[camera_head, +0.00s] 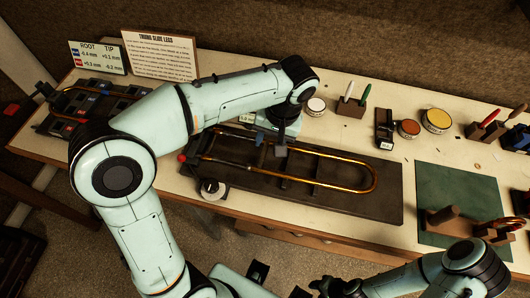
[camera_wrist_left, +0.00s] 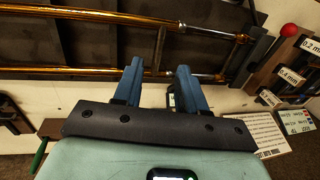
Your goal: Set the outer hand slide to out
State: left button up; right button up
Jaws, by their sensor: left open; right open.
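The brass outer hand slide (camera_head: 374,180) lies on a long dark board (camera_head: 392,208), its U-bend toward the right in the head view. Its two tubes (camera_wrist_left: 80,71) run across the left wrist view, with silvery sections near the right end. My left gripper (camera_head: 270,150) is above the slide's far tube, toward the left half of the board. Its two blue fingers (camera_wrist_left: 158,88) are apart with nothing between them; I cannot tell whether they touch the tube. My right gripper (camera_head: 328,287) is low at the bottom edge, off the table, open and partly cut off.
A red ball (camera_head: 182,157) marks the board's left end. A white roll (camera_head: 214,188) sits at the front edge. Tins (camera_head: 437,119), tool blocks (camera_head: 352,107), a green mat (camera_head: 450,190) and signs (camera_head: 160,55) stand around the board. My left arm crosses over the table's left part.

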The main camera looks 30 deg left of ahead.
aim_at(263, 157)
pick_arm(q)
jog(key=f, duration=0.2)
jog(key=a+f, duration=0.1)
jog(key=f, duration=0.4)
jog(key=shift+a+f+b, duration=0.3)
jog(key=shift+f+b, duration=0.1)
